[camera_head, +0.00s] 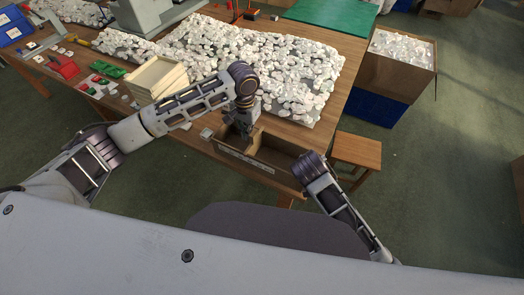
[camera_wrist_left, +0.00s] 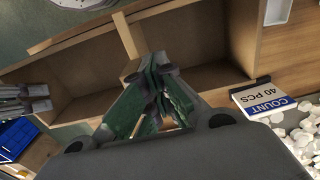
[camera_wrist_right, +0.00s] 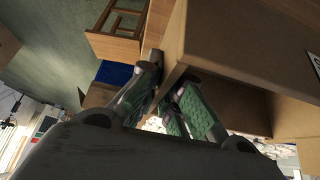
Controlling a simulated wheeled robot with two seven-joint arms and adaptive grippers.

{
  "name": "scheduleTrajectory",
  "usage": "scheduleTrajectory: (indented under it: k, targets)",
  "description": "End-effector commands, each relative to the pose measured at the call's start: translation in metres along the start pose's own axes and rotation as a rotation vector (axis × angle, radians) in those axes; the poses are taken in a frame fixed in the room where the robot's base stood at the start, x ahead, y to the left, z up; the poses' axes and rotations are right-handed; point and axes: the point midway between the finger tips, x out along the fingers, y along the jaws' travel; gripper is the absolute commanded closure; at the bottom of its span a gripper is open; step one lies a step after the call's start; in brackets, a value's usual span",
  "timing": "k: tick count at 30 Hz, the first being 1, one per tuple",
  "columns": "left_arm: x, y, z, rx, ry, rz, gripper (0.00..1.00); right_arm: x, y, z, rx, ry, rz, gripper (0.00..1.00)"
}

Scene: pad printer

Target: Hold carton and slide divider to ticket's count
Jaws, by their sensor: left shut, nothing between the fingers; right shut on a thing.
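The open brown carton (camera_head: 268,166) sits at the table's front edge. In the left wrist view its compartments are parted by an upright cardboard divider (camera_wrist_left: 126,36). The ticket (camera_wrist_left: 262,97) beside the carton reads "COUNT 40 PCS". My left gripper (camera_head: 244,128) is over the carton's left part; its green fingers (camera_wrist_left: 160,72) are shut and empty, their tips close to the divider's near end. I cannot tell whether they touch it. My right gripper (camera_wrist_right: 165,88) is shut on the carton wall (camera_wrist_right: 205,92) at the right side; the head view mostly hides its fingers.
Many white pieces cover the mat (camera_head: 255,65) behind the carton. Cream trays (camera_head: 155,77) are stacked to the left. A wooden stool (camera_head: 355,152) stands right of the table. A box of white pieces (camera_head: 398,70) stands on a blue crate (camera_head: 374,108) at the back right.

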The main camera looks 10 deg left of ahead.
Motion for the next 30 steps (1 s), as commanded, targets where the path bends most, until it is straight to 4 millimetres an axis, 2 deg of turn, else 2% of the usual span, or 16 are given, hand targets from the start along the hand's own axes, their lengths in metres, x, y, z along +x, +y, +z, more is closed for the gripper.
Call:
scheduleTrajectory:
  k: [1, 17, 30]
  targets:
    - [0.001, 0.003, 0.000, 0.003, 0.000, 0.003, 1.00, 0.004, 0.001, 0.007, -0.006, -0.015, 0.006, 1.00]
    - [0.001, 0.015, 0.001, 0.002, -0.001, 0.001, 1.00, 0.004, 0.001, 0.007, -0.006, -0.015, 0.006, 1.00]
    - [0.001, 0.005, 0.000, 0.000, -0.001, 0.000, 1.00, 0.004, 0.001, 0.007, -0.006, -0.015, 0.007, 1.00]
